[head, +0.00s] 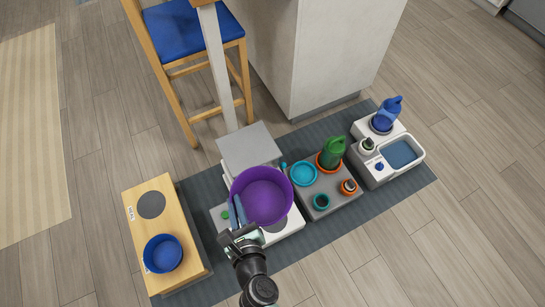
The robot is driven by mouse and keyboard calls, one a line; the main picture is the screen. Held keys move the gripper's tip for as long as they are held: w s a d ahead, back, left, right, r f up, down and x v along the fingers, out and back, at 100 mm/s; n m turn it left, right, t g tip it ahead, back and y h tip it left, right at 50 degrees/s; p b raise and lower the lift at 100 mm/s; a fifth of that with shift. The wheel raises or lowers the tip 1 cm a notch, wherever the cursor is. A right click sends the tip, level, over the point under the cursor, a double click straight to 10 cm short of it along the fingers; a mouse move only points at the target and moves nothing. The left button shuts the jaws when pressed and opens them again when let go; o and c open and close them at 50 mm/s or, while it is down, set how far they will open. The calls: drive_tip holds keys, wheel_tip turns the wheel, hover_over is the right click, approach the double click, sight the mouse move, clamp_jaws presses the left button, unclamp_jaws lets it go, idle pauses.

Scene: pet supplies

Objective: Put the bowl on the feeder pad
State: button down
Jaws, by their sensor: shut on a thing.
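A large purple bowl (265,203) is upright in my gripper (238,212). My gripper is shut on the left part of its rim. The bowl is over a white unit (290,229) and hides much of it; whether it touches the unit I cannot tell. A dark grey round pad shows partly on the unit, just below and right of the bowl. At the left, a wooden feeder stand (192,250) has a bare dark grey round pad (151,205) on its far part and a blue bowl (163,254) on its near part. Which pad the task names I cannot tell.
A grey unit (330,205) right of the purple bowl holds a teal bowl (304,173), a green bottle (332,152) and small pots. Further right stands a white unit with a water basin (398,155). A blue-seated chair (180,28) and white counter (325,60) are behind.

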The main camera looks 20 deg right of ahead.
drive_tip(key=w+d+f+m+h+b, duration=0.1)
drive_tip(key=w+d+f+h+b, duration=0.15)
drive_tip(key=f+b, duration=0.95)
drive_tip(key=w+d+f+m+g+h+b, duration=0.15)
drive_tip(key=w+f+b, duration=0.25)
drive_tip(key=f+b, duration=0.75)
drive_tip(key=w+d+f+m+h+b, duration=0.1)
drive_tip(key=w+d+f+m+b, duration=0.2)
drive_tip(key=f+b, duration=0.95)
drive_tip(key=shift+n, duration=0.65)
drive_tip(key=f+b, duration=1.6)
drive_tip(key=shift+w+d+f, duration=0.25)
drive_tip(key=shift+w+f, duration=0.1)
drive_tip(key=shift+f, duration=0.05)
drive_tip(key=shift+f, duration=0.2)
drive_tip(key=c, duration=1)
unclamp_jaws()
